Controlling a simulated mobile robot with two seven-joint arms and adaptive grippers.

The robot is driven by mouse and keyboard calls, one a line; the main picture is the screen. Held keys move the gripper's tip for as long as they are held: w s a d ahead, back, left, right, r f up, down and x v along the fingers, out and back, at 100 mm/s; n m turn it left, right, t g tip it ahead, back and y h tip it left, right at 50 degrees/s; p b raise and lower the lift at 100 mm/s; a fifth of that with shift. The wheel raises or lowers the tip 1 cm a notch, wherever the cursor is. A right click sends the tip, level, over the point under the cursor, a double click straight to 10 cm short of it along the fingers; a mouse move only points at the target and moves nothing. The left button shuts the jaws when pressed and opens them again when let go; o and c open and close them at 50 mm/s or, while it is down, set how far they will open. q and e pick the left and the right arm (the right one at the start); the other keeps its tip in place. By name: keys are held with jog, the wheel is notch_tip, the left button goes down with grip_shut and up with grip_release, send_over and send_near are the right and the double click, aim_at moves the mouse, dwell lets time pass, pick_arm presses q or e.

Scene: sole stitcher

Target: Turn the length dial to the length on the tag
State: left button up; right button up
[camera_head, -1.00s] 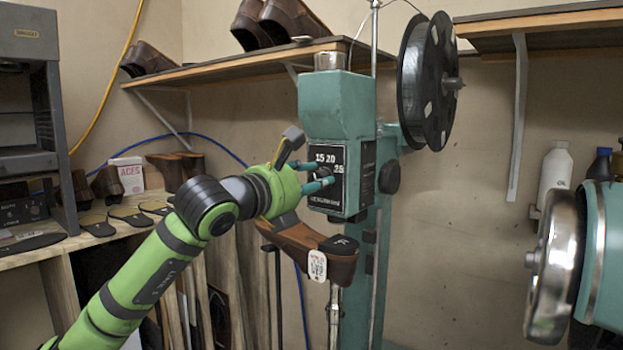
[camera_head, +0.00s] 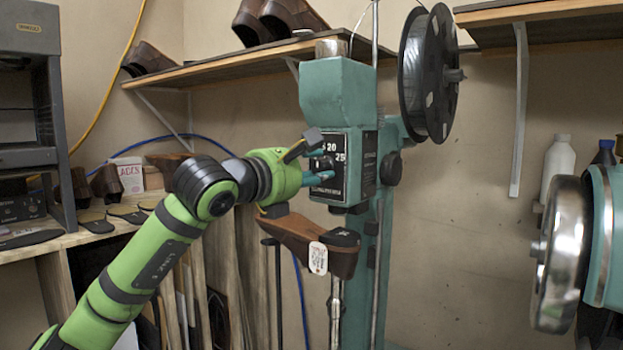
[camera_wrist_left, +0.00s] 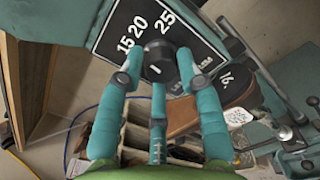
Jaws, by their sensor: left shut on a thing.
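The black length dial (camera_wrist_left: 160,62) is on a black plate (camera_wrist_left: 112,46) marked 15, 20 and 25, seen close in the left wrist view. A short white mark shows on the dial's face, but I cannot tell which number it points to. My left gripper (camera_head: 320,171) has teal fingers shut around the dial; they also show in the left wrist view (camera_wrist_left: 160,80). In the head view its wrist hides part of the plate. A white tag (camera_head: 318,258) hangs at the brown shoe (camera_head: 290,238) below; its writing is too small to read. My right gripper is out of view.
The teal stitcher (camera_head: 335,90) carries a large thread spool (camera_head: 425,75) at its upper right. A shelf with shoes (camera_head: 225,68) is behind, and a workbench with soles (camera_head: 95,222) is at left. A metal wheel machine (camera_head: 565,255) stands at right.

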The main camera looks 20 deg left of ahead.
pick_arm(q)
jog(key=shift+s+r+m+b, duration=0.15)
jog(key=shift+m+b, duration=0.1)
jog(key=shift+m, duration=0.4)
jog(key=shift+w+r+m+b, duration=0.1)
jog(key=shift+r+m+b, duration=0.1)
jog(key=shift+m, duration=0.45)
jog(key=o, duration=1.1)
jog(key=shift+d+f, duration=0.1)
jog(key=shift+d, duration=0.1)
jog(key=shift+f, duration=0.1)
